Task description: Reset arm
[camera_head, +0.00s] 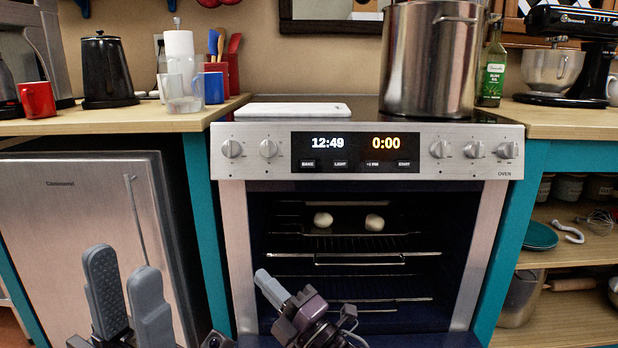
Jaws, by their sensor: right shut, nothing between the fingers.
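My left gripper (125,270) is at the lower left, in front of the steel dishwasher-like door (70,215). Its two grey fingers point up and stand apart, with nothing between them. My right gripper (268,281) is at the lower middle, in front of the open oven (350,210). Its fingers are shut and empty, pointing up and to the left. Two white roundish items (323,219) (374,222) sit on a tray on the upper oven rack. Neither gripper appears to touch anything.
A large steel pot (432,62) and a white board (293,111) are on the stove. A red mug (37,99), black kettle (105,70) and glass cup (183,93) stand on the left counter. A stand mixer (565,55) and oil bottle (492,68) are at right.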

